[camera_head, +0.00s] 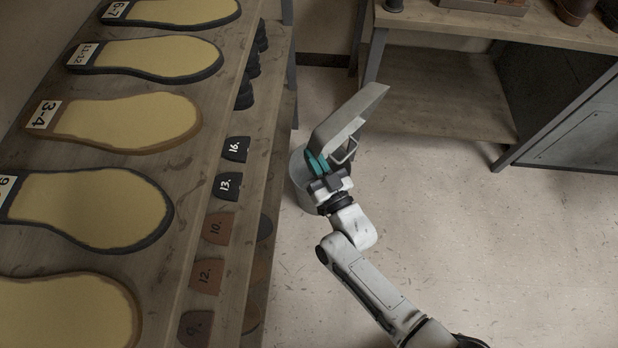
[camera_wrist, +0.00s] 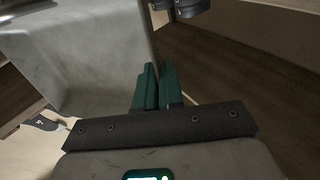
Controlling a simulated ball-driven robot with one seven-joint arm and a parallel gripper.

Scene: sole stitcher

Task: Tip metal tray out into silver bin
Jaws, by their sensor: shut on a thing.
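The metal tray (camera_head: 345,118) is grey with a wire-like side handle and is held steeply tilted in the head view. My gripper (camera_head: 317,162) has teal fingers and is shut on the tray's lower edge. The silver bin (camera_head: 299,180) stands on the floor below and behind my gripper, beside the shelf; my gripper and the tray hide much of it. In the wrist view, the tray's smooth grey wall (camera_wrist: 95,45) fills the upper left, against my teal fingers (camera_wrist: 155,85). I cannot see whether anything is in the tray or the bin.
A wooden shelf (camera_head: 185,235) with shoe soles and numbered heel pieces runs along the left, close to the bin. A workbench (camera_head: 500,25) with a lower shelf (camera_head: 440,95) stands at the back, next to a grey cabinet (camera_head: 585,130). The floor at right is clear.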

